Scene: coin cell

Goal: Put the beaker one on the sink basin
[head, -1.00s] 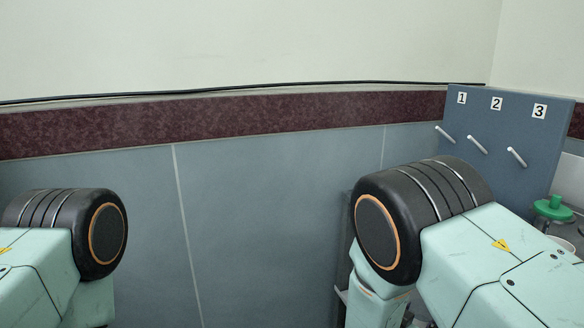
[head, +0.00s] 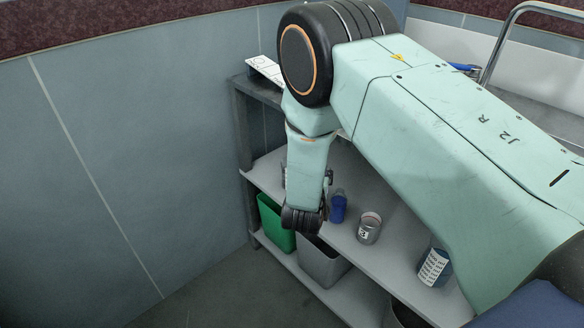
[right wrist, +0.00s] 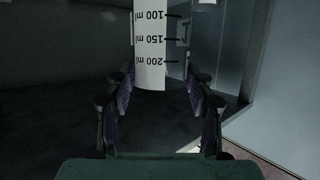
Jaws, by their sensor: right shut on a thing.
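In the right wrist view my right gripper (right wrist: 160,92) is shut on a beaker (right wrist: 150,45), whose white scale reads 100, 150 and 200 ml upside down. Its number is not visible, so I cannot tell from the frames that it is beaker one. In the head view my right forearm hangs down in front of the shelf unit, and the held beaker is mostly hidden there. My left gripper is out of view.
On the middle shelf (head: 395,262) stand a blue container (head: 338,209), a cup marked 3 (head: 369,229) and a labelled container (head: 434,267). Below are a green bin (head: 275,224) and a grey bin (head: 321,262). The floor at left is clear.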

